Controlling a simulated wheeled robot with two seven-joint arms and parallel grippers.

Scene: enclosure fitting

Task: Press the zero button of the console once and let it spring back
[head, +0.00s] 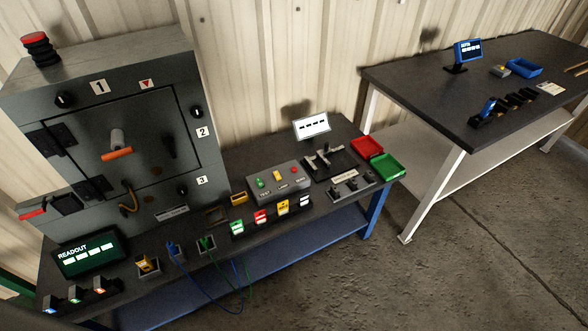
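The console (262,195) is a grey box on the dark bench, right of the large grey cabinet. I cannot tell how far any button is pushed in. Neither of my grippers shows in the head view, and nothing touches the console.
Left of the console stands the tall cabinet (75,110). Coloured blocks (260,217) line its front; a lever fixture (336,162) and a small white display (311,126) are right and behind. A green tray (388,167) sits at the bench end. A second table (430,95) stands right.

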